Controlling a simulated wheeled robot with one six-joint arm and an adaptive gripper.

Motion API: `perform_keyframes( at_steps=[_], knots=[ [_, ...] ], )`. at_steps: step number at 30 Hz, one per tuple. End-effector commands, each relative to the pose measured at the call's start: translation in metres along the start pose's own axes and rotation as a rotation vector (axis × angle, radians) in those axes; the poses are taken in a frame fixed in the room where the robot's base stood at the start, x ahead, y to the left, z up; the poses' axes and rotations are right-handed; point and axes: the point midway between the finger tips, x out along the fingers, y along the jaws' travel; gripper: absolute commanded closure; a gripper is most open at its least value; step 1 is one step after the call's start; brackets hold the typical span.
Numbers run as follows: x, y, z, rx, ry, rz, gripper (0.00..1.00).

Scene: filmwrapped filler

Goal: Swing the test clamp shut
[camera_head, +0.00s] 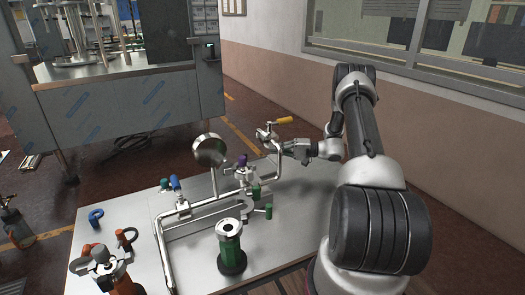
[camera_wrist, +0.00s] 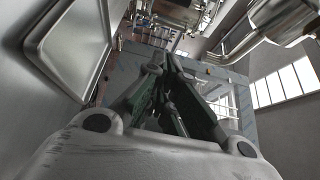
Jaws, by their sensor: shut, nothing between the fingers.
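A metal fitting with a yellow handle (camera_head: 284,121) stands at the far side of the bench; it looks like the test clamp, but I cannot tell how far its arm stands open. My gripper (camera_head: 283,149) is just right of the fitting, below the yellow handle. Its fingers are shut and empty, and I cannot tell whether they touch the metal. In the wrist view my fingers (camera_wrist: 170,58) meet at their tips, with shiny metal pipework beyond at the upper right.
A wrapped steel machine (camera_head: 130,105) stands behind. The bench's right part is bare.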

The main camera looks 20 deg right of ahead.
Motion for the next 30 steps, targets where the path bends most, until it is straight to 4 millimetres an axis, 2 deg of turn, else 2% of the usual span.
perform_keyframes(
  at_steps=[3, 8, 14, 20, 30],
  knots=[
    [-0.014, 0.0, -0.003, -0.002, 0.001, 0.0, 1.0],
    [-0.024, 0.012, -0.009, -0.022, -0.056, 0.006, 1.0],
    [-0.034, 0.0, -0.005, -0.005, -0.198, 0.001, 1.0],
    [-0.009, 0.0, 0.001, 0.0, -0.196, 0.0, 1.0],
    [0.062, 0.0, 0.015, 0.0, -0.196, 0.0, 1.0]
  ],
)
